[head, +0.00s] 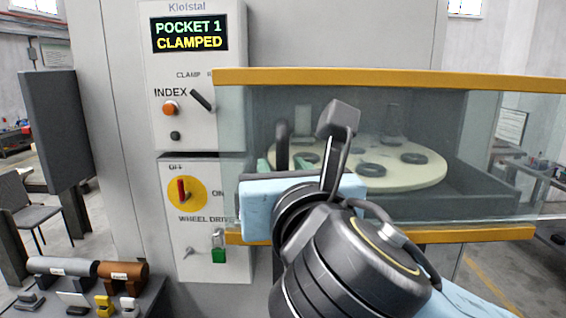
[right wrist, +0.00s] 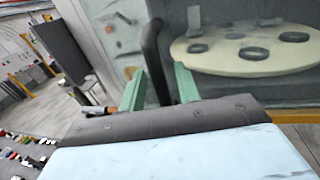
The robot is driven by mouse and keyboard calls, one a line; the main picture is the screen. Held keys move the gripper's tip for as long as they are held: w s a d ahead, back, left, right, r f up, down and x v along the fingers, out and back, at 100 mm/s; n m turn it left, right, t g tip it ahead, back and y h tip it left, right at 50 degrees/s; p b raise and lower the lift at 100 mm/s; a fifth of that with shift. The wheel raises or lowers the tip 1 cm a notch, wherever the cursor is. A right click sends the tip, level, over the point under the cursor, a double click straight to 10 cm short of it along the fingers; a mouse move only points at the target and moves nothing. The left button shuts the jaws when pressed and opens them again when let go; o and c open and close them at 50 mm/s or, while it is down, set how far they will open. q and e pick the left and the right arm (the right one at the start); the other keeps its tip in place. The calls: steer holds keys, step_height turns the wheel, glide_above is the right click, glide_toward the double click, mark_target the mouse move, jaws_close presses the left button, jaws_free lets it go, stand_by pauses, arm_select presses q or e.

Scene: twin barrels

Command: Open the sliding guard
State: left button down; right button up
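The sliding guard (head: 460,120) is a clear panel between yellow rails across the machine's front. It appears closed, with the wheel behind it. Its dark upright handle (head: 282,140) stands near the guard's left side, and the handle also shows in the right wrist view (right wrist: 151,48). My right gripper (head: 281,163) is at the handle. In the right wrist view its green fingers (right wrist: 160,85) stand on either side of the handle, with gaps showing, so it looks open. Its body hides the handle's lower end. My left gripper is out of view.
The control panel (head: 190,75) left of the guard reads "POCKET 1 CLAMPED". Below it are a red switch on a yellow disc (head: 183,193) and a green padlock (head: 218,250). A pale round wheel (head: 430,168) lies behind the guard. A bench (head: 140,300) with small parts stands at lower left.

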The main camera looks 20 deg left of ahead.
steer(key=shift+w+a, duration=0.15)
steer(key=shift+w, duration=0.25)
steer(key=shift+s, duration=0.15)
steer(key=shift+c, duration=0.3)
jaws_close()
